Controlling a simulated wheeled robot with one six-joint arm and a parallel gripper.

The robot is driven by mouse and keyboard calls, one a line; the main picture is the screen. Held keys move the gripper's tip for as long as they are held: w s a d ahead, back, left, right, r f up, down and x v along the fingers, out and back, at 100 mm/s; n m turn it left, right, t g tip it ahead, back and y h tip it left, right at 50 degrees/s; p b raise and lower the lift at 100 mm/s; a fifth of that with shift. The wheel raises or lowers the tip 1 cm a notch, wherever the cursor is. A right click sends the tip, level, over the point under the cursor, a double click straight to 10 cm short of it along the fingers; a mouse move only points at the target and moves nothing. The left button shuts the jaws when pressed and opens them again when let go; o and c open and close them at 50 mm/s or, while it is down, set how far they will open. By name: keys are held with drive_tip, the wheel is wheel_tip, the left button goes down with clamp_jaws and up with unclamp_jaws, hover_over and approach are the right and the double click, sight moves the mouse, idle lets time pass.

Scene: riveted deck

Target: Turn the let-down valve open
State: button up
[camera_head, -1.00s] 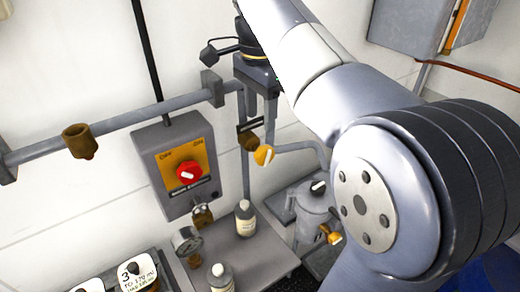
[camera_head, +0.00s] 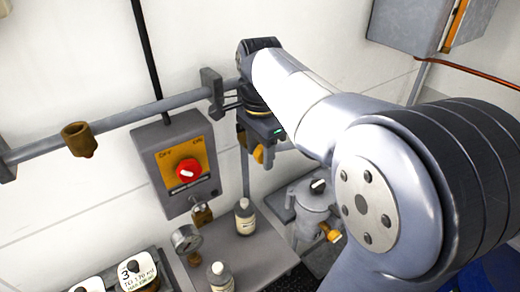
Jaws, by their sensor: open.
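A yellow round knob (camera_head: 258,155), which looks like the valve handle, is on the pipework at the back wall. Only part of it shows, below and behind my gripper (camera_head: 250,138). My gripper is open and is in front of the upper part of this valve. Its fingertips are mostly hidden by its own body, so I cannot tell whether they touch the knob. A second small orange-yellow fitting (camera_head: 331,235) is on the grey pot (camera_head: 313,205) lower right. No label names the let-down valve.
A grey switch box (camera_head: 164,158) with a red knob (camera_head: 188,170) is left of my gripper. White bottles (camera_head: 245,217) and a gauge (camera_head: 186,238) stand below on a grey shelf (camera_head: 240,254).

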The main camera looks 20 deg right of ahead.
drive_tip(key=shift+c, duration=0.4)
drive_tip(key=c, duration=0.9)
drive_tip(key=shift+a+f+t+h, duration=0.2)
drive_tip(key=shift+t+h, duration=0.1)
drive_tip(key=shift+h, duration=0.6)
drive_tip(key=shift+h+b, duration=0.5)
clamp_jaws()
unclamp_jaws()
drive_tip(key=o, duration=1)
drive_tip(key=shift+r, duration=0.1)
drive_tip(key=v, duration=1)
drive_tip(key=shift+s+a+r, duration=0.15)
drive_tip(key=shift+s+r, duration=0.05)
drive_tip(key=shift+r, duration=0.1)
